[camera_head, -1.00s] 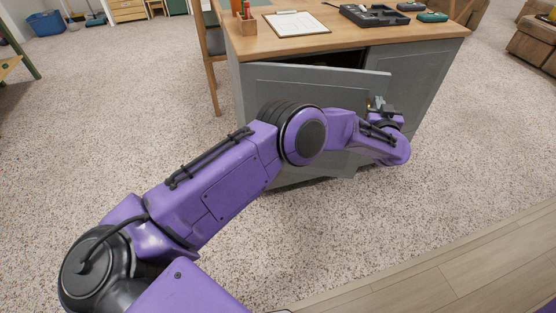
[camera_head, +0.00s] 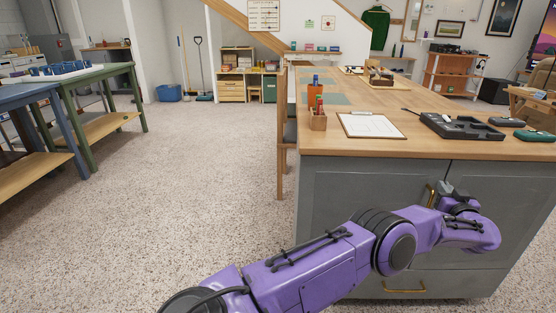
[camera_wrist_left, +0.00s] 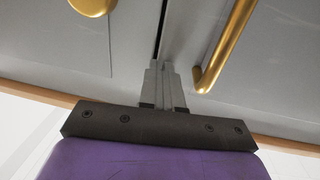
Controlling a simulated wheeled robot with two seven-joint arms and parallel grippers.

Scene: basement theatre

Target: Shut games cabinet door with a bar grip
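The games cabinet's grey left door (camera_head: 365,195) looks flush or nearly flush with the front in the head view. A narrow dark seam separates it from the grey right door (camera_head: 500,205). Its brass bar handle (camera_head: 430,195) is upright near the seam; it also shows in the left wrist view (camera_wrist_left: 226,45). My left gripper (camera_head: 452,193) is at the door front, just right of this handle. In the wrist view its fingers (camera_wrist_left: 165,82) are together beside the bar, not around it, pointing at the seam. Whether they touch the door is unclear. My right gripper is out of view.
The wooden top (camera_head: 385,145) carries a clipboard (camera_head: 370,125), a pen holder (camera_head: 318,120) and a black tray (camera_head: 460,127). A drawer with a brass handle (camera_head: 404,288) is below the door. A chair (camera_head: 284,150) stands at the cabinet's left. Open carpet lies left.

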